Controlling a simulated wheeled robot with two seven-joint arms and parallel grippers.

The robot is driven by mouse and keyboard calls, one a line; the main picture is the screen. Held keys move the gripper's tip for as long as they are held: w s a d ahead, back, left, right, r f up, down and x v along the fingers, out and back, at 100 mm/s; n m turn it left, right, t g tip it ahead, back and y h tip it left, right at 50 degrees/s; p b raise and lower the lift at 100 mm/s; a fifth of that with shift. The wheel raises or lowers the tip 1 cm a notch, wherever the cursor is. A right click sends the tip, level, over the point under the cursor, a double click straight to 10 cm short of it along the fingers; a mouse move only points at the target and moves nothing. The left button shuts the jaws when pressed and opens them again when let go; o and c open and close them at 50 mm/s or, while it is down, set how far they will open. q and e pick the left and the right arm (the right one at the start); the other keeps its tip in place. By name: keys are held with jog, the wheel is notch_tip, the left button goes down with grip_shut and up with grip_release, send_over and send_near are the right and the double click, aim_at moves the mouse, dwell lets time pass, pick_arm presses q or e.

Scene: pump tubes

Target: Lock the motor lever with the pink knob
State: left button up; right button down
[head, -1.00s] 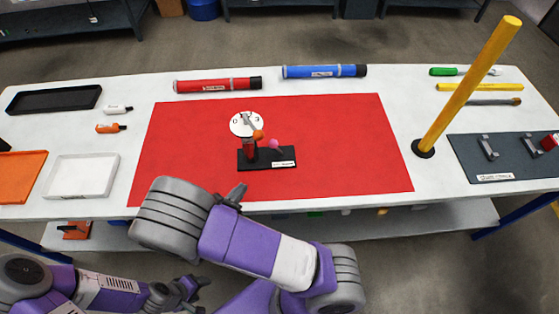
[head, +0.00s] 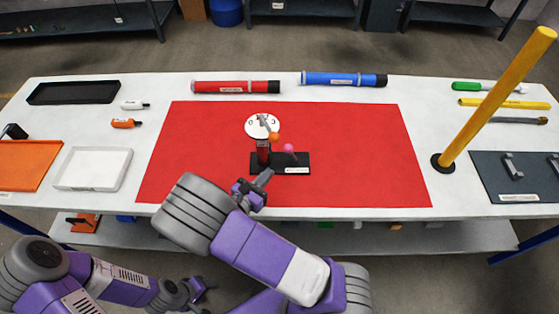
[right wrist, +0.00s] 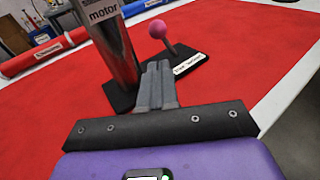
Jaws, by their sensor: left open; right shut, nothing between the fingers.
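The pink knob (head: 288,148) sits on a short lever on the black base (head: 296,170) of the motor stand. Beside it is an upright post (head: 263,154) with a white numbered dial (head: 255,130) and an orange knob (head: 274,136). In the right wrist view, the pink knob (right wrist: 157,29) is on a thin tilted stem, just beyond my fingertips and to the right of the metal post (right wrist: 112,40) marked "motor". My right gripper (head: 267,175) is shut and empty, at the base's front edge; its closed fingers (right wrist: 158,75) point toward the lever. My left gripper (head: 205,288) is open, low, in front of the table.
A red mat (head: 360,150) lies under the stand, mostly bare. Red (head: 235,87) and blue (head: 340,79) tubes lie behind it. A yellow pole (head: 495,100) stands at right. White (head: 68,183) and orange (head: 18,187) trays are at left.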

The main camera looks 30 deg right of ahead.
jog(key=b, duration=0.1)
send_near(291, 154)
jog(key=w+d, duration=0.2)
jog(key=d, duration=0.1)
jog(key=shift+w+r, duration=0.2)
jog(key=shift+w+d+r, duration=0.15)
jog(key=shift+w+d, duration=0.15)
jog(key=shift+d, duration=0.2)
jog(key=shift+r, duration=0.1)
